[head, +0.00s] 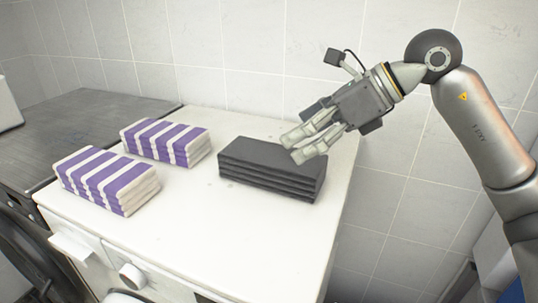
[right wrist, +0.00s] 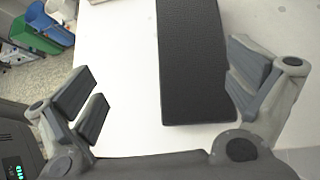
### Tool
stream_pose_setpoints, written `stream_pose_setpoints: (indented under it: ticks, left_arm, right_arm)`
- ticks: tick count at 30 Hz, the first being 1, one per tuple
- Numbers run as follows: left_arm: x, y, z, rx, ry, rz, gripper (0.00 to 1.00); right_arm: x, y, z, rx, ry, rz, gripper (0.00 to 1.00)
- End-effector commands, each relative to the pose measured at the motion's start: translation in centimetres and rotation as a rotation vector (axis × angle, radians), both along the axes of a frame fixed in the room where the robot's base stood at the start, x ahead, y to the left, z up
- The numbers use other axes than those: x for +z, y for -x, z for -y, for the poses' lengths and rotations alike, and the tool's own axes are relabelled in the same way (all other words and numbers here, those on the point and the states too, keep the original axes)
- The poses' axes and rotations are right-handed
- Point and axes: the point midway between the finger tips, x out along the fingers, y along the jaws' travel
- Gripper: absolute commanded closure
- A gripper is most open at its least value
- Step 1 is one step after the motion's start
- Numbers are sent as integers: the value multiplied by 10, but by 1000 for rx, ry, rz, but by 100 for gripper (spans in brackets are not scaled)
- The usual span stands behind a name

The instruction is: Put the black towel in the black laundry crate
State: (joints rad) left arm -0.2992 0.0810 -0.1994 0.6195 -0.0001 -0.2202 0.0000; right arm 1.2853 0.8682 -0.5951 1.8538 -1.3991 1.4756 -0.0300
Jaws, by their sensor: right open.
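The black towel (head: 268,168) is a folded, layered stack lying flat on the white machine top, toward its right side. It also shows in the right wrist view (right wrist: 192,60) as a long dark block. My right gripper (head: 299,147) is open and empty, just above the towel's right end. In the right wrist view its fingers are spread, with the towel nearer the right-hand finger. I cannot clearly make out the black laundry crate; a dark shape shows at the left edge of the right wrist view beside coloured bins. My left gripper is not in view.
Two purple-and-white striped towels (head: 108,181) (head: 166,142) lie left of the black towel on the white top (head: 205,225). A tiled wall stands behind. A green bin (right wrist: 30,36) and a blue bin (right wrist: 55,27) stand on the floor below.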

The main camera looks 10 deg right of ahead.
Motion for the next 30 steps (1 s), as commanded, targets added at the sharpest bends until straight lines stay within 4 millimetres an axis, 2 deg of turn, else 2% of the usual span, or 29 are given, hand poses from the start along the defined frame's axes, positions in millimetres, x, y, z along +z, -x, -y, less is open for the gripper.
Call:
stream_pose_setpoints:
  ticks: [3,6,15,20,30]
  left_arm:
    - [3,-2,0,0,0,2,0]
    - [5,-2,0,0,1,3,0]
    - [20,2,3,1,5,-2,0]
    - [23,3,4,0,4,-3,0]
    - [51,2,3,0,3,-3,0]
  right_arm:
    - [-4,-9,15,-52,91,18,0]
    - [-9,-14,19,-70,124,20,0]
    - [-39,-32,-6,-71,124,21,0]
    - [-47,-37,-12,-71,124,22,0]
    - [-70,-55,-34,-69,123,18,0]
